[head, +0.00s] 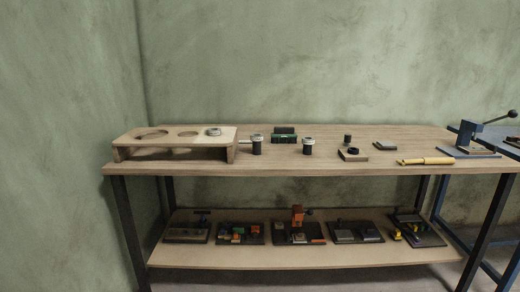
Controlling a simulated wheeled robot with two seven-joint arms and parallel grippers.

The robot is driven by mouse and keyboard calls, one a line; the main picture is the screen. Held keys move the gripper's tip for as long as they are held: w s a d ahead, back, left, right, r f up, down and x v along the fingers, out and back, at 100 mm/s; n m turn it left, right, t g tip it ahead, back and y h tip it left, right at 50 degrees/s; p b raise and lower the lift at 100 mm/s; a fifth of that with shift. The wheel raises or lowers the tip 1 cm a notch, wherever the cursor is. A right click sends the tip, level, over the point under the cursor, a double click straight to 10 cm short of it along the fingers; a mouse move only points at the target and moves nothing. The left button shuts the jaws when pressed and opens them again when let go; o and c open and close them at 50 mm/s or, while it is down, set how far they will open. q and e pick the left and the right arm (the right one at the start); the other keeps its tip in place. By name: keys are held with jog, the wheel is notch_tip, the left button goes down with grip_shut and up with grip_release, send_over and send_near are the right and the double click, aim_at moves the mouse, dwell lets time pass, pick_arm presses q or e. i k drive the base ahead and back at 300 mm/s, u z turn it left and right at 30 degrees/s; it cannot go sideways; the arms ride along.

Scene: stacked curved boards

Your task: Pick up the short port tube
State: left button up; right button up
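No gripper shows in the head view. Several small parts stand on the wooden table (285,163). Two dark cylinders with pale ring tops, the left one (257,147) and the middle one (308,148), stand upright and apart. A smaller dark cylinder (348,139) stands further right, behind a block with a black ring (353,154). I cannot tell at this size which of these is the short port tube.
A raised wooden board (228,137) with round holes stands at the left, with a metal ring (213,131) on it. A green block (284,135), a flat plate (385,145) and a wooden-handled tool (426,161) lie on the table. A lower shelf (300,257) holds several trays.

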aim_at(211, 132)
jog(key=k, duration=0.3)
jog(key=u, duration=0.5)
jog(key=i, duration=1.55)
jog(key=z, duration=0.75)
